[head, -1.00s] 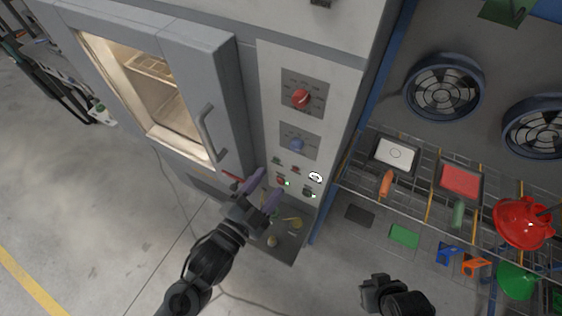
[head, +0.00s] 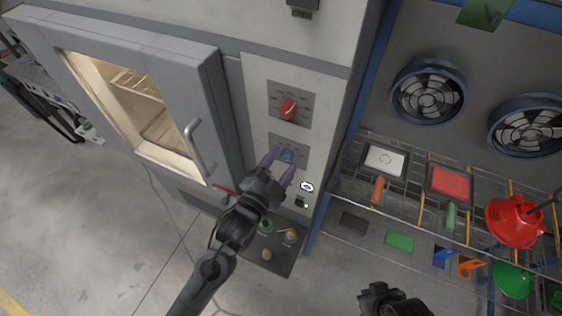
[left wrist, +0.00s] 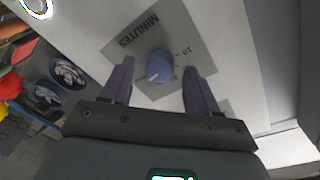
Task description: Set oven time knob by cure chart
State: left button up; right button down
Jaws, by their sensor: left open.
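The blue time knob (head: 286,155) sits on a grey dial plate on the oven's control panel, below a red knob (head: 288,109) on its own plate. In the left wrist view the blue knob (left wrist: 158,66) shows a pale pointer mark, and its plate (left wrist: 135,44) reads "MINUTES". My left gripper (head: 280,168) is open, with its purple fingers one on each side of the blue knob; I cannot tell whether they touch it. My right gripper (head: 374,297) is low in the head view, away from the panel; its fingers are unclear. No cure chart is readable.
The oven door (head: 195,110) with its handle (head: 194,146) stands left of the panel, the lit chamber showing. A wire rack (head: 410,195) with trays, hoods and tools stands at right. Fans (head: 428,91) hang behind it.

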pick_arm(q)
jog(key=shift+w+d, duration=0.1)
jog(key=shift+w, duration=0.05)
jog(key=c, duration=1)
jog(key=shift+c, duration=0.2)
jog(key=n+p, duration=0.2)
jog(key=n, duration=0.1)
jog(key=shift+r, duration=0.1)
jog(key=n+p, duration=0.2)
jog(key=n, duration=0.1)
jog(key=shift+n+t, duration=0.3)
jog(key=shift+n, duration=0.1)
jog(key=shift+n+p, duration=0.35)
jog(key=shift+n, duration=0.15)
jog(key=shift+f, duration=0.2)
